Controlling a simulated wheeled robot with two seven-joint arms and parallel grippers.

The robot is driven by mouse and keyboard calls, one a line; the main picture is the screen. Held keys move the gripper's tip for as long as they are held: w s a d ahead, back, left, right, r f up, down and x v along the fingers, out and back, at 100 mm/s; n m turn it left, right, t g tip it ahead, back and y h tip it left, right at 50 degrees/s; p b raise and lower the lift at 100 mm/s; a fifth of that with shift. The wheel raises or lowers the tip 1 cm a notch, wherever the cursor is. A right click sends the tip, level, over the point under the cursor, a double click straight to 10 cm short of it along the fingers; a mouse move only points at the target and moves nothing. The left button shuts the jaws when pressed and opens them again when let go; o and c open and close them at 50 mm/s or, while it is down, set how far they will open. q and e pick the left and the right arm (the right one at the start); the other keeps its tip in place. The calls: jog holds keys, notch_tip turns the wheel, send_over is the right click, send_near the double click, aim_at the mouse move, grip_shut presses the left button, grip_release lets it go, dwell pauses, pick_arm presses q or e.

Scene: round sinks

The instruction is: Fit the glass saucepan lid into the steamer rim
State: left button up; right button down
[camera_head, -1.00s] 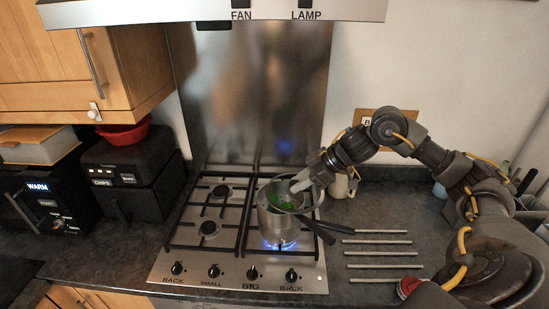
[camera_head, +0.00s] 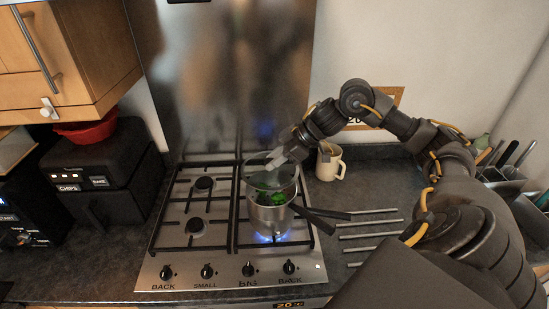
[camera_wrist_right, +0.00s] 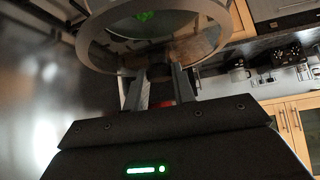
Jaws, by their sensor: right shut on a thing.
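The glass saucepan lid (camera_head: 262,179) is tilted above the far side of the steamer, in the head view. My right gripper (camera_head: 280,161) is shut on it from above. In the right wrist view the lid's pale rim (camera_wrist_right: 208,45) is large at the top, just beyond the fingers (camera_wrist_right: 158,85), with green showing through the glass. The steel steamer (camera_head: 287,194) sits on the saucepan (camera_head: 268,218), with green food inside at the front. The lid hides the far part of the steamer rim. I cannot tell whether lid and rim touch. My left gripper is not in view.
The saucepan stands over a lit blue flame on the gas hob (camera_head: 190,262). Dark handles (camera_head: 322,215) stick out to the right. A cream mug (camera_head: 331,163) stands behind right, and metal bars (camera_head: 368,224) lie on the worktop. A steel splashback (camera_head: 225,80) rises behind.

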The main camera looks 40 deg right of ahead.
aim_at(281, 169)
jog(key=shift+s+f, duration=0.1)
jog(key=shift+f, duration=0.4)
jog(key=shift+s+f+b, duration=0.15)
jog(key=shift+f+b, duration=0.15)
jog(key=shift+b, duration=0.2)
notch_tip(281, 169, down, 3)
jog(key=shift+b, duration=0.9)
jog(key=shift+f, duration=0.2)
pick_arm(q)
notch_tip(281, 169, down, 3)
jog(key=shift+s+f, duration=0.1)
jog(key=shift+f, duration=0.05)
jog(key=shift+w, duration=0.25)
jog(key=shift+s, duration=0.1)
pick_arm(e)
jog(key=shift+f, duration=0.8)
dwell(0.6)
jog(key=c, duration=1.1)
grip_release()
